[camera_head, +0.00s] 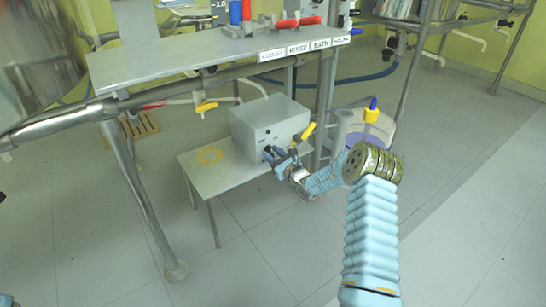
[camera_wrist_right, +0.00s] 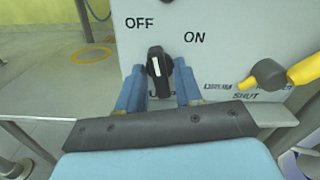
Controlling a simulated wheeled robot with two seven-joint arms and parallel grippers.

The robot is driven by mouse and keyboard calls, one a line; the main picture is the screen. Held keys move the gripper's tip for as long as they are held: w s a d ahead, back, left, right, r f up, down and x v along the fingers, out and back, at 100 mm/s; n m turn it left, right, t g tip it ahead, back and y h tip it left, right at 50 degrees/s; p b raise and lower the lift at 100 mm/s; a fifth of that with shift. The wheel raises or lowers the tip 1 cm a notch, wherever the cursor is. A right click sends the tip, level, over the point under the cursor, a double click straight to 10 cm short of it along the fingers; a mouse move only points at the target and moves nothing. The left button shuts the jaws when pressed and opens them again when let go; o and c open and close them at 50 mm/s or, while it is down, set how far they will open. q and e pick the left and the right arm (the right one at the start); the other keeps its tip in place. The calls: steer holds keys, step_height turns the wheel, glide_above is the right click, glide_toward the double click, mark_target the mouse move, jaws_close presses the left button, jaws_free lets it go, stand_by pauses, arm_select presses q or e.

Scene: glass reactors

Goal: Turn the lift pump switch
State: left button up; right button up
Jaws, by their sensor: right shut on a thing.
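The lift pump switch (camera_wrist_right: 156,64) is a black knob with a white mark on the face of a grey box (camera_head: 268,122). The words OFF and ON are above it; the mark points up and leans slightly to the OFF side. My right gripper (camera_wrist_right: 158,84) has its two blue fingers on either side of the knob, shut on it. In the head view my right gripper (camera_head: 272,155) is at the front of the box, and the knob is hidden there.
The box stands on a low table (camera_head: 205,178). A yellow-handled valve (camera_wrist_right: 268,74) sticks out just right of the switch, close to my fingers. A grey shelf (camera_head: 180,55) and steel pipes (camera_head: 70,122) are above and left. Open floor lies in front.

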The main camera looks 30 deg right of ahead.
steer(key=shift+n, duration=0.7)
steer(key=o, duration=0.7)
steer(key=shift+s, duration=0.15)
steer(key=s, duration=0.9)
steer(key=s+d+p, duration=0.1)
steer(key=s, duration=0.3)
steer(key=shift+s, duration=0.3)
